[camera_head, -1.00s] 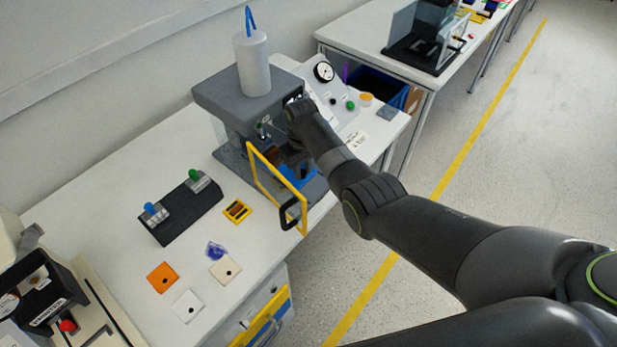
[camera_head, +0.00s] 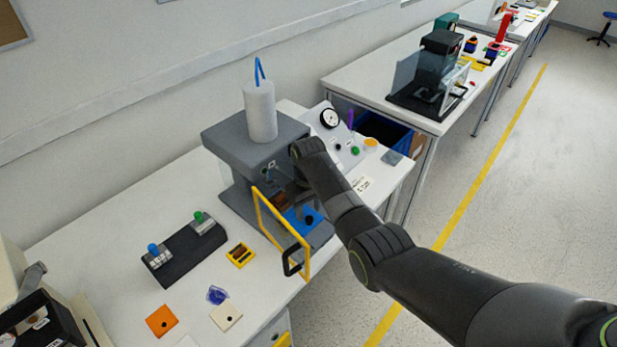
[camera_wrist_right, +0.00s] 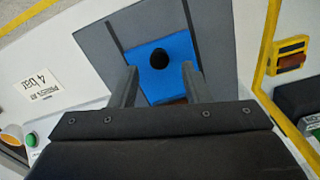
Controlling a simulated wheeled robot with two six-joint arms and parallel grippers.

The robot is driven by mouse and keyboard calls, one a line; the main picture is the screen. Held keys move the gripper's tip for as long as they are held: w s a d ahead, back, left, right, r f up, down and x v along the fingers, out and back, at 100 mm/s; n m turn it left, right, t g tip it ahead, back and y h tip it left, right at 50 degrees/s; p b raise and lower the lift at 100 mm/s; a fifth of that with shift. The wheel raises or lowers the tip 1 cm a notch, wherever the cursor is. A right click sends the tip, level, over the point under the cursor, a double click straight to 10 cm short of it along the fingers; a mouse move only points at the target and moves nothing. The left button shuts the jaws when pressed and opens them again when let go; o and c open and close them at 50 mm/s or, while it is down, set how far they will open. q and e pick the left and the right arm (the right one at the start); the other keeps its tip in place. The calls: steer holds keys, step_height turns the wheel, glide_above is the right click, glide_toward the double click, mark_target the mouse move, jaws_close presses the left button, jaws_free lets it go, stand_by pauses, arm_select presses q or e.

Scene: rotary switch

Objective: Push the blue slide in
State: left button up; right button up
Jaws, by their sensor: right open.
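The blue slide (camera_head: 303,220) is a flat blue plate with a dark round knob or hole near its middle. It lies on the grey base of the press (camera_head: 245,143), behind the open yellow-framed door (camera_head: 283,236). In the right wrist view the blue slide (camera_wrist_right: 163,66) is straight ahead, with its dark spot between my fingers. My right gripper (camera_wrist_right: 158,78) is open, one finger at each side of the slide. I cannot tell whether the fingers touch it. In the head view my right gripper (camera_head: 295,200) is partly hidden by its arm. My left gripper is not in view.
The yellow door frame stands close to the right arm. A control panel (camera_head: 338,138) with a gauge and buttons is right of the press. A black block with blue and green knobs (camera_head: 184,252), a yellow box (camera_head: 240,255) and flat plates (camera_head: 226,315) lie on the left table.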

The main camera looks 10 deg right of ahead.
step_height(320, 180, up, 14)
steer(key=shift+r, duration=0.25)
